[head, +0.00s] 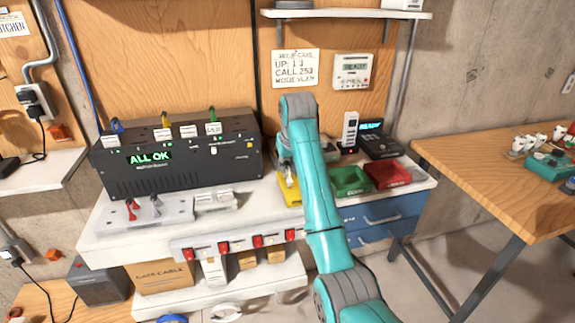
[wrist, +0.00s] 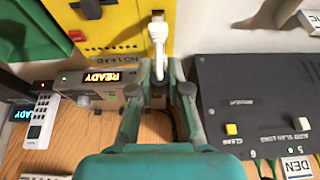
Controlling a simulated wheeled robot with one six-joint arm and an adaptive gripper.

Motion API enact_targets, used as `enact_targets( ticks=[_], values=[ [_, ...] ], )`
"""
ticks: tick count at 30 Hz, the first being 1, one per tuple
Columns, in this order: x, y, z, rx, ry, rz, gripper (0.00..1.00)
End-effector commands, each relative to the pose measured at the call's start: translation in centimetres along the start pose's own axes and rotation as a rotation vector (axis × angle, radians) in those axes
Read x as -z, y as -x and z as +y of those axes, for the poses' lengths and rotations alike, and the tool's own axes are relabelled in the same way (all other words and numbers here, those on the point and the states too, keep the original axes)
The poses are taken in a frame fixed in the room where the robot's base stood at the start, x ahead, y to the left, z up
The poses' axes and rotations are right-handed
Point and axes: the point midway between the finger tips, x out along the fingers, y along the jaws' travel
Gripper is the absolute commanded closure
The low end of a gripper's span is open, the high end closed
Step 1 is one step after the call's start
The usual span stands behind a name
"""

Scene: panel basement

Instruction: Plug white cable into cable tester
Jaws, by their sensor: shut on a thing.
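My gripper (wrist: 162,82) is shut on the white cable (wrist: 159,52). The cable's thick white plug end (wrist: 158,30) points away from the fingertips. It lies over the yellow cable tester (wrist: 112,30), close to a small dark opening on it. I cannot tell whether the plug is inside that opening. A "NO LINK" marking and a dark display show on the tester. In the head view the yellow tester (head: 291,196) shows only partly, behind my arm, with my gripper (head: 290,182) just above it. The rest of the cable is mostly hidden by my gripper.
A black "ALL OK" box (head: 190,162) stands left of my arm; a black box (wrist: 245,100) also fills the wrist view's right. Green (head: 349,181) and red (head: 388,174) trays are right of the tester. A "READY" device (wrist: 75,88) and white remote (wrist: 42,115) stand near.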

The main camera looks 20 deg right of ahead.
Motion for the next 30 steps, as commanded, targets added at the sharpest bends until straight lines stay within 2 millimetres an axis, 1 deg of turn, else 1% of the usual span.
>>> enact_targets(
  ticks=[30],
  values=[
    [-0.23, -0.56, -0.01, 0.000, 0.000, 0.000, 1.00]
  ],
)
